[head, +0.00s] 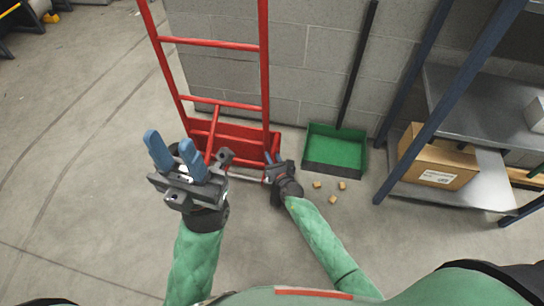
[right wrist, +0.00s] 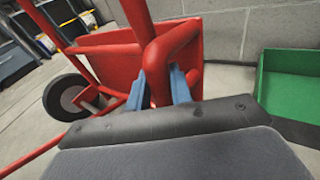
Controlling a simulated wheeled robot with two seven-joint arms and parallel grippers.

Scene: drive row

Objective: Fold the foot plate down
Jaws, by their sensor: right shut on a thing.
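A red hand truck (head: 265,60) stands against the grey block wall. Its red foot plate (head: 240,137) is at the frame's lower end and looks raised, partly hidden by my left gripper; its exact angle is hard to tell. The plate also shows in the right wrist view (right wrist: 105,68). My right gripper (head: 271,160) is low at the plate's right end. In the right wrist view its blue fingers are shut on a red tube (right wrist: 160,88); I cannot tell whether this is plate or frame. My left gripper (head: 176,160) is open and empty, held up left of the plate.
A green dustpan (head: 335,146) with a black handle stands right of the truck. Several small brown blocks (head: 334,199) lie on the floor before it. A metal shelf with a cardboard box (head: 436,160) is at the right.

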